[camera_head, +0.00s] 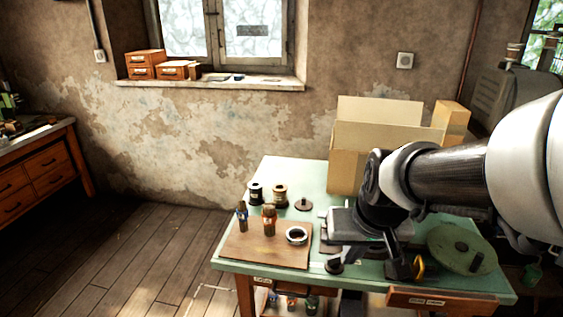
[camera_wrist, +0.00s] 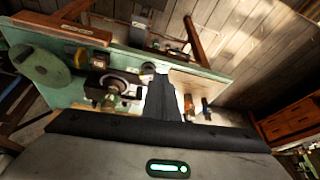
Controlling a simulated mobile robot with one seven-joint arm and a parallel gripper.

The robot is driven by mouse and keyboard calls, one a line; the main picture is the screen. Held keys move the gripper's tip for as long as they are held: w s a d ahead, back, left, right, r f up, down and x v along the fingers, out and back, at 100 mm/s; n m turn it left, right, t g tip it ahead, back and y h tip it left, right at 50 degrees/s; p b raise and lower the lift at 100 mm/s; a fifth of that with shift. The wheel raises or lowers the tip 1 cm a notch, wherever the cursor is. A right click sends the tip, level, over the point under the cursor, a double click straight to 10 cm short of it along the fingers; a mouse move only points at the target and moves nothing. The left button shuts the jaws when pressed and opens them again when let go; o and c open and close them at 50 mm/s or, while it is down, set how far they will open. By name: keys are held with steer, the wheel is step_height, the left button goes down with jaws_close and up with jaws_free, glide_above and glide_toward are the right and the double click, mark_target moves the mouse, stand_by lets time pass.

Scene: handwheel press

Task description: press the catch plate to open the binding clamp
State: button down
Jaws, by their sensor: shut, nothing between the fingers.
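My gripper (camera_wrist: 160,80) is shut and empty, its dark fingers pointing down over the green table between the wooden board and a dark metal mechanism. In the head view its grey hand (camera_head: 347,222) shows, but the fingertips are hard to make out. The metal mechanism (camera_wrist: 113,86), with a round dark opening, sits just left of the fingers in the wrist view; it may be the binding clamp. I cannot single out the catch plate; my arm hides much of this area in the head view. A dark round knob (camera_head: 333,267) stands near the table's front edge.
A green disc (camera_head: 461,248) lies at the table's right. A wooden board (camera_head: 262,252) holds two small bottles and a metal ring (camera_head: 297,236). Two dark spools (camera_head: 268,194) stand behind it. Cardboard boxes (camera_head: 375,150) stand at the back.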

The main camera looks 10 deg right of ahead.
steer(key=w+d+f+b, duration=0.1)
steer(key=d+f+b, duration=0.1)
steer(key=f, duration=0.6)
steer(key=w+d+f+m+g+b, duration=0.1)
steer(key=w+d+f+b, duration=0.1)
steer(key=f, duration=0.6)
steer(key=w+d+f+h+b, duration=0.1)
steer(key=d+f, duration=0.3)
steer(key=f, duration=0.4)
steer(key=shift+w+d+f+m+b, duration=0.15)
steer(key=shift+w+f+m+b, duration=0.25)
steer(key=shift+b, duration=0.5)
steer(key=shift+g, duration=0.3)
steer(key=b+x, duration=0.1)
steer(key=x, duration=0.5)
steer(key=b+x, duration=0.2)
steer(key=x, duration=0.4)
steer(key=shift+s+f, duration=0.2)
steer(key=shift+f+b, duration=0.35)
steer(key=shift+f, duration=0.5)
